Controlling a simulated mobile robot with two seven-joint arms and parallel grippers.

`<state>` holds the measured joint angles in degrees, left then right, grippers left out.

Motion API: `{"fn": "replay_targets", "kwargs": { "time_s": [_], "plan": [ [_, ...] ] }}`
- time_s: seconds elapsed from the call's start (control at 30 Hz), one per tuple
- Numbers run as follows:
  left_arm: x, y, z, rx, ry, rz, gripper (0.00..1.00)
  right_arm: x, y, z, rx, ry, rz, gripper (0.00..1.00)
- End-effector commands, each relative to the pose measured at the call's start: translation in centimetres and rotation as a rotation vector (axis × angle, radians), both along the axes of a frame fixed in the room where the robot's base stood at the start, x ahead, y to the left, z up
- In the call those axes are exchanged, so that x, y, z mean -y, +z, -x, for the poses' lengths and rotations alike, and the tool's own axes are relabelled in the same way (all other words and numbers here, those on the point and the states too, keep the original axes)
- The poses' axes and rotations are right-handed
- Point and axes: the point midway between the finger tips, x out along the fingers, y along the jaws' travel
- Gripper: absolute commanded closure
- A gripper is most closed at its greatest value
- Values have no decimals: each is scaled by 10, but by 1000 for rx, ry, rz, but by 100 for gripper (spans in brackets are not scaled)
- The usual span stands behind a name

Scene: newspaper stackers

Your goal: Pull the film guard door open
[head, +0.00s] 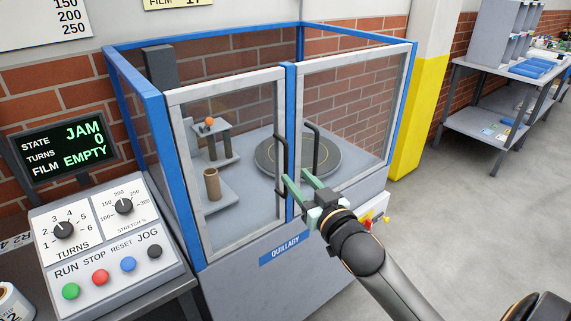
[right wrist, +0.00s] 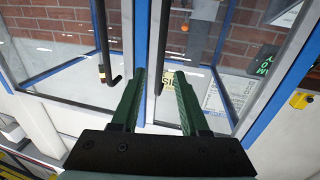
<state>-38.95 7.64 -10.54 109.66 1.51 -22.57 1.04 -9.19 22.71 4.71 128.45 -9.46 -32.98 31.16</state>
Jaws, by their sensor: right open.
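The guarded machine has a blue frame and two closed glazed doors. The left door (head: 222,250) and right door (head: 350,57) meet at a blue middle post (head: 291,100). The left door's black bar handle (head: 280,160) and the right door's handle (head: 315,150) flank this post. No readable label shows which is the film guard door. My right gripper (head: 296,177) is open, its green fingers pointing at the left handle's lower part. In the right wrist view a dark bar (right wrist: 159,82) shows between the fingertips; contact cannot be told. My left gripper is out of view.
A control panel (head: 105,240) with dials and coloured buttons stands at left, below a screen (head: 65,150) reading JAM and FILM EMPTY. Behind the glass are a round turntable (head: 265,158) and a brown tube (head: 212,185). Floor (head: 470,230) at right is clear.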

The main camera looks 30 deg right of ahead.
Motion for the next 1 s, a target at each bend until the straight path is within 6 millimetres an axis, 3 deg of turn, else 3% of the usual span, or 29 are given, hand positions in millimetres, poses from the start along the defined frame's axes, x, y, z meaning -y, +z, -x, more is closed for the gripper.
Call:
{"fn": "replay_targets", "kwargs": {
  "time_s": [0.2, 0.4, 0.8, 1.0],
  "plan": [
    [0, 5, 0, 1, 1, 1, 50, 4, 1, -37, 1, 0, 2, 55],
    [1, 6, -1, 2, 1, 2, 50, 7, 1, -58, 1, 1, 1, 55],
    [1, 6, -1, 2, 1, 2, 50, 7, 0, -64, -1, 1, 2, 55],
    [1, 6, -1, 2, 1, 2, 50, 7, 0, -64, -1, 1, 1, 77]
  ]
}}
